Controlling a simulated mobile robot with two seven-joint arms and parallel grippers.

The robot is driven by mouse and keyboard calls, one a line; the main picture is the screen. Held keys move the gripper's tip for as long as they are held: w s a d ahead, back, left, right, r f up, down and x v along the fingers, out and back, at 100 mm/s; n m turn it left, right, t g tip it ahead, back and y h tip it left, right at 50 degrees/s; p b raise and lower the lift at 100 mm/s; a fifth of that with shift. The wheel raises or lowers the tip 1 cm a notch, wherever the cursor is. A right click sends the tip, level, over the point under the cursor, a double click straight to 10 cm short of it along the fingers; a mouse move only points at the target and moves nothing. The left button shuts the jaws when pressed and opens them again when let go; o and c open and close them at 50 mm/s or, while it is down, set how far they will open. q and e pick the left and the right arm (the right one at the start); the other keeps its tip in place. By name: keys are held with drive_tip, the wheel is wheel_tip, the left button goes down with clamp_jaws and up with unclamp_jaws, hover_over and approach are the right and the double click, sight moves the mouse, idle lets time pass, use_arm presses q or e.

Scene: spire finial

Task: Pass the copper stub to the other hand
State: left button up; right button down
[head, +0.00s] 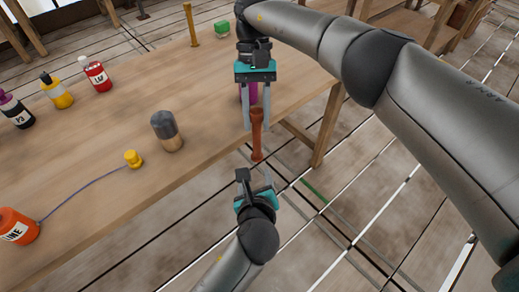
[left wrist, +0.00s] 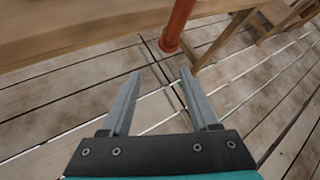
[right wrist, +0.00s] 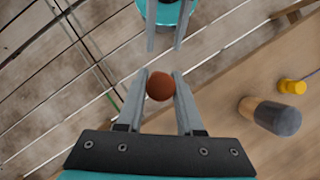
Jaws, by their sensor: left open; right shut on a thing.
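The copper stub (head: 257,135) is a reddish-brown rod. My right gripper (head: 256,124) is shut on it and holds it upright just off the table's front edge, lower end hanging free. In the right wrist view the stub's round end (right wrist: 160,86) sits between the fingers. My left gripper (head: 256,180) is open and empty below the stub, pointing up toward it. In the left wrist view the stub's lower end (left wrist: 172,42) is beyond the open fingertips (left wrist: 160,74), apart from them. The left fingers (right wrist: 165,40) also show in the right wrist view.
The wooden table (head: 95,185) carries a grey-capped wooden peg (head: 166,131), a yellow knob (head: 133,159) with a cord, an orange bottle (head: 17,226) and several other bottles. A purple item (head: 249,92) is partly hidden behind my right gripper. A green block (head: 222,29) stands farther back.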

sight(257, 126)
use_arm(q)
wheel_tip(257, 126, up, 11)
drive_tip(key=m+t, duration=0.2)
drive_tip(key=m, duration=0.2)
drive_tip(key=x, duration=1.2)
drive_tip(key=shift+d+r, duration=0.2)
drive_tip(key=shift+d, duration=0.15)
clamp_jaws()
use_arm(e)
drive_tip(key=shift+c, duration=2.3)
unclamp_jaws()
drive_tip(key=shift+r, duration=0.1)
